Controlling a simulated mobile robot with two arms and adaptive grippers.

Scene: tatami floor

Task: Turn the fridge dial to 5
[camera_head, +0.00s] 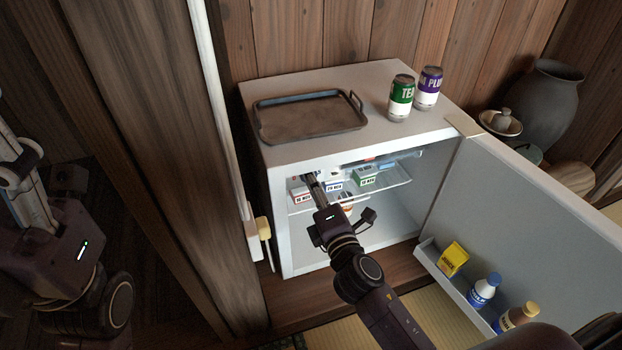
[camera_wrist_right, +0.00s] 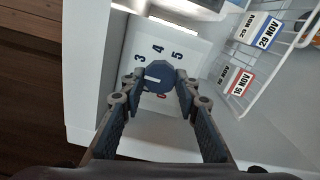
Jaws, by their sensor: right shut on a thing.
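The white fridge (camera_head: 355,77) stands open, its door (camera_head: 530,215) swung to the right. In the right wrist view, the dark blue faceted dial (camera_wrist_right: 158,72) sits on a white panel with 3, 4 and 5 readable around it. A pale mark shows on the left part of the dial, but I cannot tell exactly which number it meets. My right gripper (camera_wrist_right: 160,83) is shut on the dial, one finger on each side. In the head view my right gripper (camera_head: 312,183) reaches into the fridge's upper left, hiding the dial. My left gripper (camera_head: 18,165) is partly visible at the left edge.
Dated cartons (camera_head: 365,180) stand on a wire shelf (camera_head: 385,188) close to the right gripper. A tray (camera_head: 310,125), a green can (camera_head: 400,97) and a purple can (camera_head: 428,88) are on top. The door rack (camera_head: 455,282) holds bottles and a yellow box. A wooden post (camera_head: 165,150) stands left.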

